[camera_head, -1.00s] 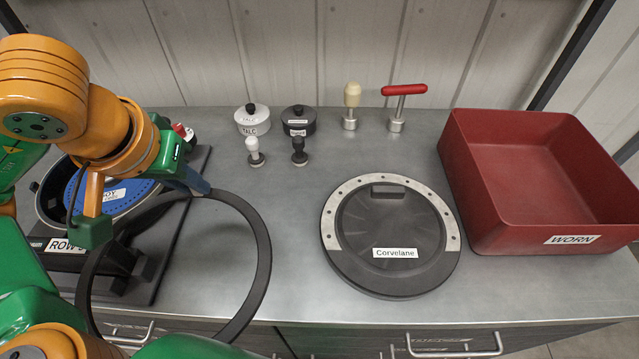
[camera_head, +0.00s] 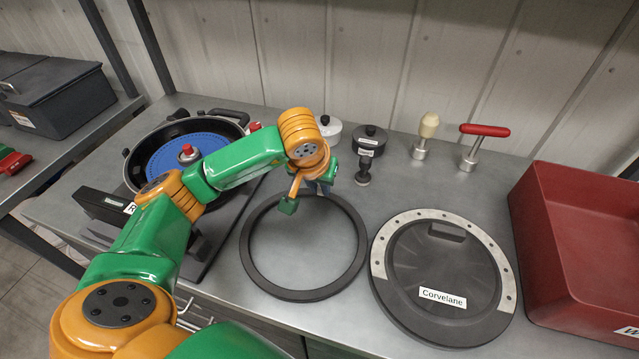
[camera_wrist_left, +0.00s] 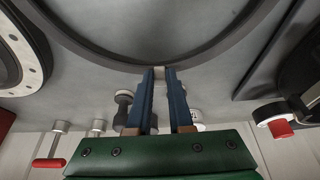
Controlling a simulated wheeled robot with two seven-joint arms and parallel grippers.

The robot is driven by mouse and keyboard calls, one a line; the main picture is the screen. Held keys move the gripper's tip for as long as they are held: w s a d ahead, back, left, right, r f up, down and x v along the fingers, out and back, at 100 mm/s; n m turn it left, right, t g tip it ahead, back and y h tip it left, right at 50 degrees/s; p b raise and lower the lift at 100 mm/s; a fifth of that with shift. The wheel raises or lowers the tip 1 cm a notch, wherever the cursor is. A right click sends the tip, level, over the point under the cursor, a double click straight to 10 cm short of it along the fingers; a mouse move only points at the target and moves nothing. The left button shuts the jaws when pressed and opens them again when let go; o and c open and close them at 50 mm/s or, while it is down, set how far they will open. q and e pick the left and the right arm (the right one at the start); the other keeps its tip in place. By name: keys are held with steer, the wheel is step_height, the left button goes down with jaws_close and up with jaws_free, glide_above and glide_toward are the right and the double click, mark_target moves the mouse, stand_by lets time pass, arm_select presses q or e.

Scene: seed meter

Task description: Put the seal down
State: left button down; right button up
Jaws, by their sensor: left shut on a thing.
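The seal is a large thin black ring (camera_head: 258,276), seen whole in the head view between the seed meter and the round Corvelane cover. It is level, on or just above the grey bench; I cannot tell whether it touches. My left gripper (camera_head: 318,190) is shut on its far rim. In the wrist view the blue fingers (camera_wrist_left: 161,74) meet at the edge of the ring (camera_wrist_left: 218,52), whose far part runs out of frame. My right gripper is not in view.
The Corvelane cover (camera_head: 416,264) lies close right of the ring. The seed meter with its blue disc (camera_head: 185,156) stands left, partly behind my arm. Lidded pots (camera_head: 369,138), a dark-knobbed stamp (camera_head: 363,172) and red-handled tool (camera_head: 484,130) stand behind. A red bin (camera_head: 580,220) is far right.

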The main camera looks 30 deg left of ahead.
arm_select(q)
steer(key=shift+f, duration=0.35)
steer(key=shift+f, duration=0.1)
steer(key=shift+f+b, duration=0.15)
steer(key=shift+b, duration=0.2)
steer(key=c, duration=0.8)
jaws_free()
steer(key=shift+r, duration=0.25)
